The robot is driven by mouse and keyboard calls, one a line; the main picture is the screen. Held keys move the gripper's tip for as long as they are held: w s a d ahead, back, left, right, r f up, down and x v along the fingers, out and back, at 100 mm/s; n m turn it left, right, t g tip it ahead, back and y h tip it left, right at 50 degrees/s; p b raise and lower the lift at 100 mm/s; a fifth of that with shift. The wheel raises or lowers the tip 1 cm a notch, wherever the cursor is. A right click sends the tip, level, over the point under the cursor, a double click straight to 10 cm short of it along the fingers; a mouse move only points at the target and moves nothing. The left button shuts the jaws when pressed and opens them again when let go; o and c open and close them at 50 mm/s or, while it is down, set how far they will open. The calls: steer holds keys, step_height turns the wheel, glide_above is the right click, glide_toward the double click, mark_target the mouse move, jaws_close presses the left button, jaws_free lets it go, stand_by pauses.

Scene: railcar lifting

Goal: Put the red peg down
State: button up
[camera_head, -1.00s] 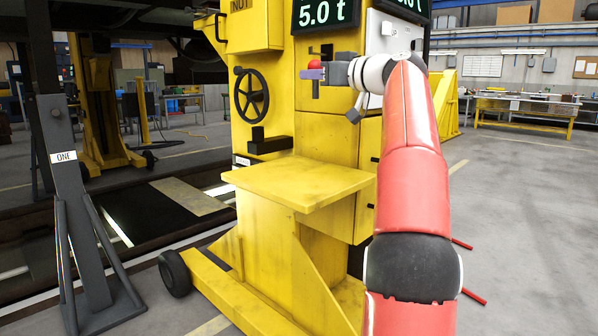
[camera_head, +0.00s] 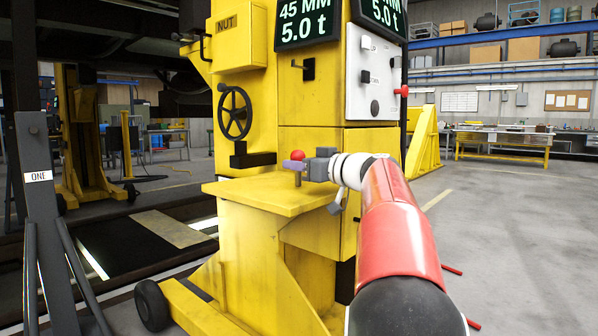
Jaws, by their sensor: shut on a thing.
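The red peg has a round red head (camera_head: 298,155) and a short grey pin below it. My gripper (camera_head: 295,165) is shut on the peg and holds it upright, low over the right rear part of the yellow shelf (camera_head: 250,193) on the yellow lifting jack. The pin's lower end is close to the shelf top. I cannot tell whether it touches. The far finger is partly hidden behind the peg.
Behind the shelf stand a black handwheel (camera_head: 235,112), a grey control panel (camera_head: 374,75) and displays reading 45 MM and 5.0 t (camera_head: 306,22). A grey stand marked ONE (camera_head: 40,178) is at the left. The shelf's left part is bare.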

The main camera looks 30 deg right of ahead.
steer(key=shift+f, duration=0.3)
steer(key=o, duration=1)
steer(key=shift+r, duration=0.1)
steer(key=shift+r, duration=0.1)
steer(key=b+v, duration=0.1)
steer(key=v, duration=1.1)
